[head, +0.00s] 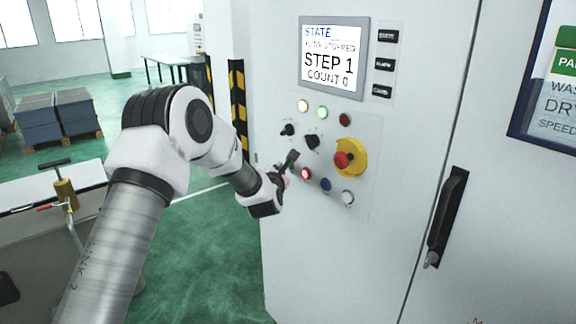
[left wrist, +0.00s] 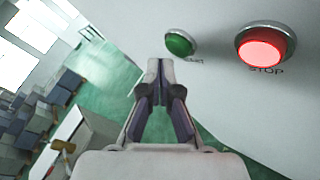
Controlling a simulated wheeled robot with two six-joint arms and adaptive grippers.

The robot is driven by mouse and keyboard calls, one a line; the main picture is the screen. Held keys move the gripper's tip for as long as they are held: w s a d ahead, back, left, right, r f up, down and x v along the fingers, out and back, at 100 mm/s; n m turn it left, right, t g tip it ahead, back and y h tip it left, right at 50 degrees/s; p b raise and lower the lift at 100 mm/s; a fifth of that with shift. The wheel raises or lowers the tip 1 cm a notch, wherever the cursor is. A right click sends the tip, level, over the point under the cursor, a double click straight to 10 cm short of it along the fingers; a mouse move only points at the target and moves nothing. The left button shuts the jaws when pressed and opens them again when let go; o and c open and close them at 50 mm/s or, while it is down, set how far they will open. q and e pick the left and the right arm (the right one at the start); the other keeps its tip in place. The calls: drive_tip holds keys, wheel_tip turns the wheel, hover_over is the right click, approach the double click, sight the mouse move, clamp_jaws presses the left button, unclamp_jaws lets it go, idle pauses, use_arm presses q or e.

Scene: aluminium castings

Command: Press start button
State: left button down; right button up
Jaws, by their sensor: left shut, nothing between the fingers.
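The green start button (left wrist: 181,44) shows in the left wrist view on the pale panel, its label partly covered. In the head view it is hidden behind my left gripper. My left gripper (head: 290,160) is shut and empty, held up close to the cabinet front at the left end of the lower button row. In the left wrist view its fingertips (left wrist: 160,68) are together, just below and left of the green button in the picture. I cannot tell whether they touch the panel. My right gripper is not in view.
The lit red stop button (left wrist: 265,47) is right beside the green one. The cabinet (head: 320,260) also carries a red emergency stop (head: 342,161) on yellow, a blue button (head: 325,185), black knobs and a screen (head: 331,55) reading "STEP 1". A door handle (head: 447,215) sticks out at right.

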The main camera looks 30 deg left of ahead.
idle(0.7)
use_arm(q)
drive_tip(key=shift+w+d+b, duration=0.2)
drive_tip(key=shift+w+b, duration=0.2)
drive_tip(key=shift+b, duration=0.05)
